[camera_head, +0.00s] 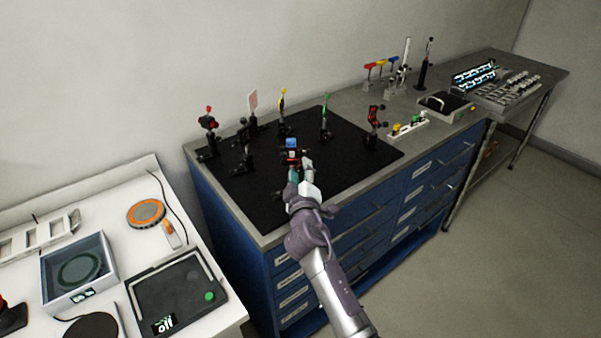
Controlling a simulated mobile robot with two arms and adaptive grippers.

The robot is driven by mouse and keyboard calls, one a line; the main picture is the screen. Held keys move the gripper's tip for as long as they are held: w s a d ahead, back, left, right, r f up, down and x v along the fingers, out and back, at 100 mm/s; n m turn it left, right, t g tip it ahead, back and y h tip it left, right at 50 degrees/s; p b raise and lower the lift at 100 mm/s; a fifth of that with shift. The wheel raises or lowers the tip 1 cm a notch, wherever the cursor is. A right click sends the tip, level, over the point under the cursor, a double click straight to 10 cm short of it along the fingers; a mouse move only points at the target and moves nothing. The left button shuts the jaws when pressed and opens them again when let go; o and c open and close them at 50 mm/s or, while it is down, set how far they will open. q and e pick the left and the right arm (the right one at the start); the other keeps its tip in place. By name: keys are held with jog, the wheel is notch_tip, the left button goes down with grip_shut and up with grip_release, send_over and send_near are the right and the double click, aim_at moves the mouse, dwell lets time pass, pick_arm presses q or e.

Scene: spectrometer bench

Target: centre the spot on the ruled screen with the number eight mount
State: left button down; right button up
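My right gripper (300,166) reaches over the front of the black optics board (335,174), at a small mount with a blue top (291,142) and a red part below it. Its fingers look close to or touching this mount; their gap is too small to judge. A pale pinkish card on a post (253,101), perhaps the ruled screen, stands at the board's back. Other mounts are a red one at left (208,122), a yellow one (282,97), a green one (325,106) and a red-black one at right (375,118). No mount number or light spot is readable. My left gripper is not in view.
The board lies on a blue drawer cabinet (360,228). Dark posts (245,135) stand left of my gripper. A tray with coloured pieces (408,127) and a scale-like device (445,105) are right of the board. A white bench (112,192) is at left.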

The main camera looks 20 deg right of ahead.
jog(key=v, duration=1.2)
